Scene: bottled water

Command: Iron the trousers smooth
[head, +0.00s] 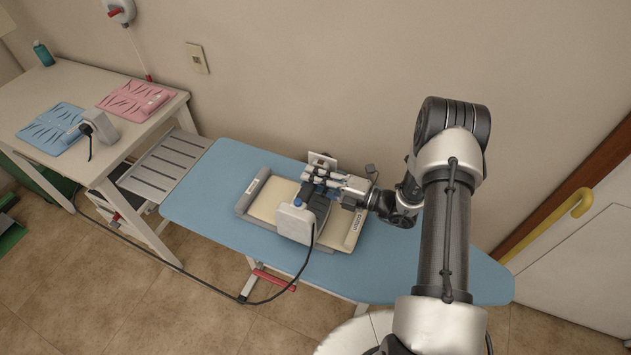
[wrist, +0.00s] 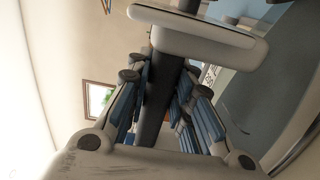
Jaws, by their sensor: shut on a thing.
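A cream cloth (head: 268,202), which looks like the folded trousers, lies on the blue ironing board (head: 205,203) with grey strips at both ends. A white and dark iron (head: 295,222) is over the cloth's front middle part. I cannot tell whether its sole touches the cloth. My gripper (head: 318,189) is shut on the iron's dark handle. In the wrist view my gripper (wrist: 165,100) has blue-padded fingers on both sides of the dark handle, and the iron's white body (wrist: 195,28) is beyond. The cloth under the iron and gripper is hidden.
The iron's black cord (head: 285,276) hangs over the board's front edge. A side table (head: 30,92) at left holds blue (head: 45,130) and pink (head: 122,98) marked cloths, a corded white-grey device (head: 103,126) and a teal bottle (head: 43,53). The wall is close behind the board.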

